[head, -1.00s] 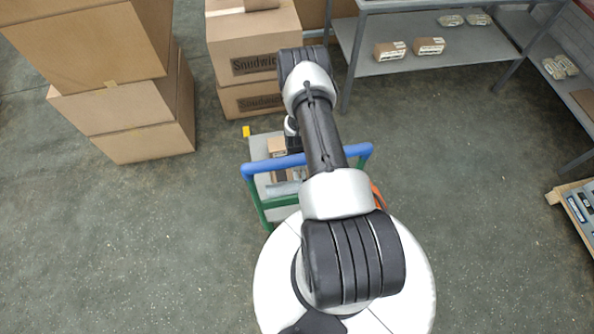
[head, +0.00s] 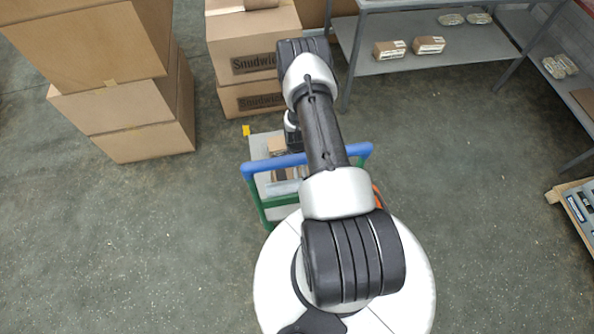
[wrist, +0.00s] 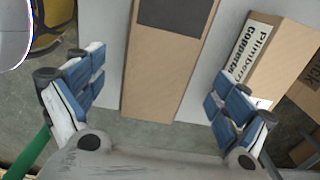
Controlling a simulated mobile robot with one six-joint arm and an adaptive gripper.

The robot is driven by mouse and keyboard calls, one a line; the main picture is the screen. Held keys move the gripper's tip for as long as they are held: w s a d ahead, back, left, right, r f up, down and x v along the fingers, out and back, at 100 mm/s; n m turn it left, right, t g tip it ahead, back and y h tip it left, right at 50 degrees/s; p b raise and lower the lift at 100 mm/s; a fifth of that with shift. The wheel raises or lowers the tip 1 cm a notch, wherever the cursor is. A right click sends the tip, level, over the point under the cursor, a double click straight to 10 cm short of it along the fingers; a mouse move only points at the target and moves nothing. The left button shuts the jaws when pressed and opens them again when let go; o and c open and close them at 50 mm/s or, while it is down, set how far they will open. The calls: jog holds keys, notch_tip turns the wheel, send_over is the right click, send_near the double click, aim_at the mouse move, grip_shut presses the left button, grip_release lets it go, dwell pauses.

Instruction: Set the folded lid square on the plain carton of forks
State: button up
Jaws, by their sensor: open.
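My gripper (wrist: 158,78) is open in the wrist view, its blue-padded fingers spread wide. Between them, and beyond, is a tan cardboard piece (wrist: 160,82) with a dark grey rectangle at its upper end. I cannot tell whether it is the folded lid or a carton; neither finger visibly touches it. A printed carton (wrist: 268,60) stands to its right, behind the right finger. In the head view, a small tan carton (head: 277,145) shows on the cart, partly covered by my arm. The gripper itself is mostly hidden there. I cannot pick out the plain carton of forks for certain.
The cart's grey deck (head: 258,150) has a blue handle (head: 262,166) and green frame close to my base. Large stacked cartons (head: 140,120) stand left, more printed cartons (head: 255,62) behind. A metal shelf (head: 425,62) holds small packs. Open floor lies right.

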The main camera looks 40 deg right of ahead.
jog(key=w+a+r+n+t+p, duration=0.1)
jog(key=w+a+r+n+p, duration=0.15)
jog(key=r, duration=1.25)
jog(key=w+a+r+n+p, duration=0.1)
jog(key=w+r+n, duration=0.25)
jog(key=r, duration=1.15)
jog(key=a+r+n+t, duration=0.1)
jog(key=a+r+n, duration=0.15)
jog(key=r, duration=0.45)
jog(key=a+r+n, duration=0.2)
jog(key=a+r, duration=0.2)
jog(key=r, duration=0.4)
jog(key=s+a+r+n+t, duration=0.1)
jog(key=s+a+r+n, duration=0.65)
jog(key=r, duration=0.55)
jog(key=s+a+r+n, duration=0.2)
jog(key=s+a+n, duration=0.1)
jog(key=s, duration=0.3)
jog(key=s+a+r+n+t, duration=0.1)
jog(key=s+a+r+n, duration=0.1)
jog(key=s, duration=0.5)
jog(key=shift+s+a+r+n+t, duration=0.15)
jog(key=shift+a+n+t, duration=0.15)
jog(key=shift+a+n, duration=0.35)
jog(key=shift+d, duration=0.1)
